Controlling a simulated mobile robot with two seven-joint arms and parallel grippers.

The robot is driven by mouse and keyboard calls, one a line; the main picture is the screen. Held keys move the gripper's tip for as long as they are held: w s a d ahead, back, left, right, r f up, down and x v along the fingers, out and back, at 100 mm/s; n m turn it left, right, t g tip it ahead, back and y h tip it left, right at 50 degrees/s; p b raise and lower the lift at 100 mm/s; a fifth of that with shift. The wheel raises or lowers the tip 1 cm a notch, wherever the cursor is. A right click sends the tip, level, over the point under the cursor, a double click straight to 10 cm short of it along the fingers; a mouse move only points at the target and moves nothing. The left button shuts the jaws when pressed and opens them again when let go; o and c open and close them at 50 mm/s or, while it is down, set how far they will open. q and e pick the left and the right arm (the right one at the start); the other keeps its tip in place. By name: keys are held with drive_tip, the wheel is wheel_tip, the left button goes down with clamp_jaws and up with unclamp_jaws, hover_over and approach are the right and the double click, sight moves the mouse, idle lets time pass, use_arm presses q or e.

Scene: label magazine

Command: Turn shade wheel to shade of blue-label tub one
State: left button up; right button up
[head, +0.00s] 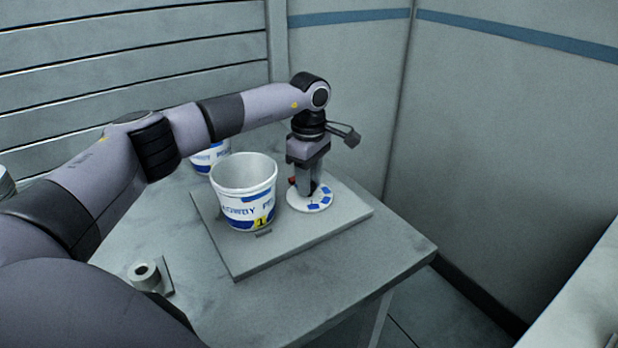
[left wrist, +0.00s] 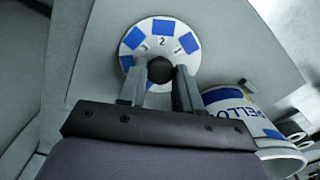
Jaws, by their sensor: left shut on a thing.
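The shade wheel (head: 318,204) is a white disc with blue patches, lying flat on the grey board at the right of the tub. In the left wrist view the wheel (left wrist: 190,62) shows blue patches and the digits 1, 2 and 3 near its dark centre knob (left wrist: 160,70). My left gripper (head: 307,188) points straight down over the wheel; its fingers (left wrist: 160,85) are shut on the knob. The blue-label tub (head: 243,188) stands upright, open-topped, with a yellow tag reading 1. It also shows in the left wrist view (left wrist: 240,110). My right gripper is out of view.
The grey board (head: 245,262) lies on a table (head: 400,254). A second blue-label tub (head: 207,157) stands behind, partly hidden by my left arm. A white roll (head: 144,272) sits at the table's front left. Walls close off the back and right.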

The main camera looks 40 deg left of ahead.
use_arm(q)
drive_tip(key=shift+r, duration=0.1)
drive_tip(key=o, duration=1)
drive_tip(key=shift+o, duration=0.2)
drive_tip(key=shift+r+b, duration=0.5)
drive_tip(key=shift+r, duration=3.05)
